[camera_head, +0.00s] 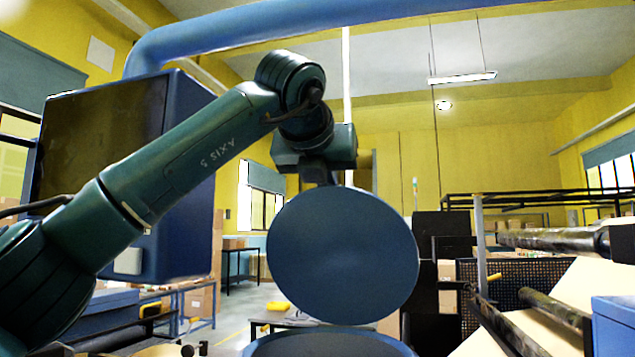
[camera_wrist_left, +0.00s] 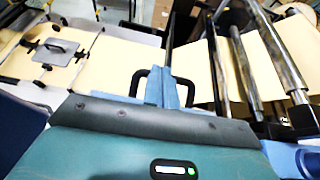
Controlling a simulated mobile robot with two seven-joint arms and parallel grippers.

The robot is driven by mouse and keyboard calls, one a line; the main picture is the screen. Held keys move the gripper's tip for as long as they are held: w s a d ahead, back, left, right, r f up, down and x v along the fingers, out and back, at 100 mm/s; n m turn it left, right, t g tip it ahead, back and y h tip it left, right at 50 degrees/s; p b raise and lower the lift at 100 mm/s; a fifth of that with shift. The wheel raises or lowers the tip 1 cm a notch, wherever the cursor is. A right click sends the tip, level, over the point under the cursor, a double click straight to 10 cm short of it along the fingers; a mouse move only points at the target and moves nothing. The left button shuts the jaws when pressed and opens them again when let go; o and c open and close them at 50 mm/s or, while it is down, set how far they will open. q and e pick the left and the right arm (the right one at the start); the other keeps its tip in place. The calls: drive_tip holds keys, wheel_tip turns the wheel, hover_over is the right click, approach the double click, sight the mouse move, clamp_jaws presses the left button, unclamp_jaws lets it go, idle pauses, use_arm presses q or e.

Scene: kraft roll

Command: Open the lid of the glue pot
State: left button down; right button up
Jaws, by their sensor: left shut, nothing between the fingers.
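The glue pot lid (camera_head: 343,255), a round blue disc, stands raised and steeply tilted in the head view. The blue rim of the glue pot (camera_head: 325,346) shows below it at the bottom edge; most of the pot is out of frame. My left gripper (camera_head: 322,180) points down at the lid's upper edge, its tips partly hidden there. I cannot tell whether it touches the lid. In the left wrist view the left gripper's (camera_wrist_left: 166,78) blue-grey fingers are together with nothing between them. A black loop shows around them; what it belongs to is unclear. My right gripper is not in view.
A large blue cabinet with a dark panel (camera_head: 105,125) stands at left, under a thick blue pipe (camera_head: 300,30). Dark rollers (camera_head: 550,238) and kraft paper (camera_head: 590,285) are at right. A grey plate with a black handle (camera_wrist_left: 55,50) lies on kraft paper in the left wrist view.

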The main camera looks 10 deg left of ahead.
use_arm(q)
drive_tip(key=w+r, duration=0.1)
drive_tip(key=w, duration=0.6)
drive_tip(key=shift+w+d, duration=0.15)
drive_tip(key=shift+w, duration=0.15)
drive_tip(key=shift+r, duration=0.1)
idle(1.1)
